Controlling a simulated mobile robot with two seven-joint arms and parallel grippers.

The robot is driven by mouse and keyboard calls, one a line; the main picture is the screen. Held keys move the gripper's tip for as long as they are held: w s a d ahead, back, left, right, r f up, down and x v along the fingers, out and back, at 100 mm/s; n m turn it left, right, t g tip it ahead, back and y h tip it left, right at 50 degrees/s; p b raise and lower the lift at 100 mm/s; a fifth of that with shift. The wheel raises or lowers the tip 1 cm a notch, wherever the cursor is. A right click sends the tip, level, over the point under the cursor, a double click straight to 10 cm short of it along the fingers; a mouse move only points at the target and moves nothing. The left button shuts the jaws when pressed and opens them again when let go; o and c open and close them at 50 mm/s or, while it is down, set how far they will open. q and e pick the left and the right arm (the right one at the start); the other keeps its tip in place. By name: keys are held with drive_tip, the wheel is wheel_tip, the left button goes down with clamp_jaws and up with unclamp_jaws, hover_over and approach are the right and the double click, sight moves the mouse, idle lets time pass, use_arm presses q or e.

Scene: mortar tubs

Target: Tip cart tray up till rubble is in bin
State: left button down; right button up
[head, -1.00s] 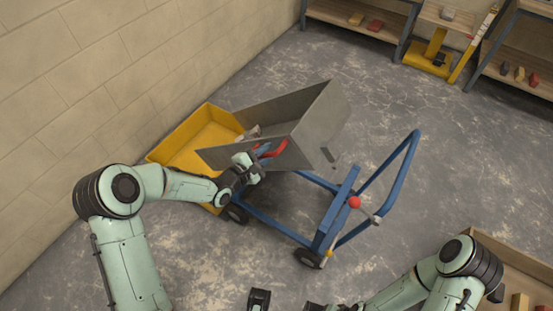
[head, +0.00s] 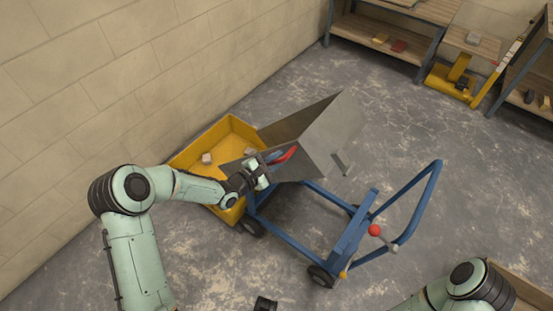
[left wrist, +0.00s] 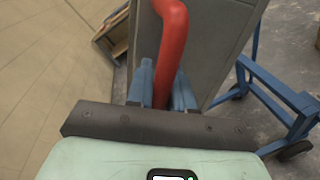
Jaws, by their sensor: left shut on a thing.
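The grey cart tray (head: 332,128) is tipped steeply towards the yellow bin (head: 186,157), its low end over the bin's near side. Grey rubble lumps (head: 206,158) lie in the bin; the inside of the tray is mostly hidden. My left gripper (head: 276,161) is shut on the tray's red handle (head: 289,153). In the left wrist view, the red handle (left wrist: 172,45) runs between the blue fingers beside the tray's grey wall (left wrist: 221,45). Only a dark tip of what seems to be my right gripper (head: 265,304) shows at the bottom edge.
The blue cart frame (head: 292,232) stands on its wheels, with a red-knobbed lever (head: 375,230) by its push bar. A block wall is behind the bin. Shelves (head: 385,45) and a yellow stand (head: 452,80) are at the back right.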

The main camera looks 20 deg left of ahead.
use_arm(q)
drive_tip(key=c, duration=1.1)
unclamp_jaws()
drive_tip(key=shift+d, duration=0.1)
drive_tip(key=v, duration=1.3)
drive_tip(key=shift+s+p, duration=0.2)
drive_tip(key=shift+p, duration=0.2)
use_arm(e)
drive_tip(key=shift+w+r, duration=0.15)
drive_tip(key=shift+r, duration=0.3)
